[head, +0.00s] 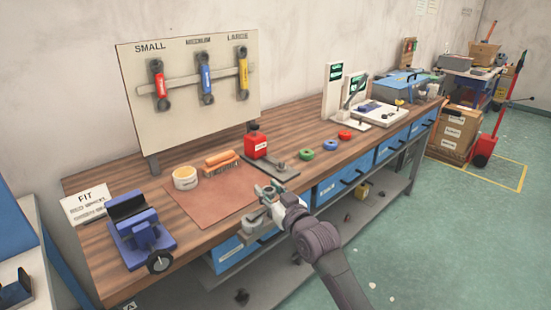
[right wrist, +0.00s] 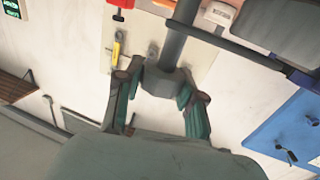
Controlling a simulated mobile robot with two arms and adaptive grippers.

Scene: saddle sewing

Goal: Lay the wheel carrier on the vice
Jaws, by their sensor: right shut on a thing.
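The blue vice (head: 140,235) stands at the near left end of the bench, with dark jaws on top and a black wheel at its front. My right gripper (head: 266,194) is over the bench's front edge, right of the vice. It is shut on a grey part, seemingly the wheel carrier (head: 258,222), small and partly hidden in the head view. In the right wrist view the gripper (right wrist: 160,105) has its two green-padded fingers either side of a grey post (right wrist: 172,50). The held part is apart from the vice. My left gripper is not in view.
On the bench (head: 105,255) are a brown mat (head: 205,205), a pot (head: 185,178), a brush (head: 221,163), a red bottle (head: 256,145) and a grey plate (head: 283,174). Green (head: 307,155), blue (head: 330,145) and red (head: 345,135) rings lie farther right.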

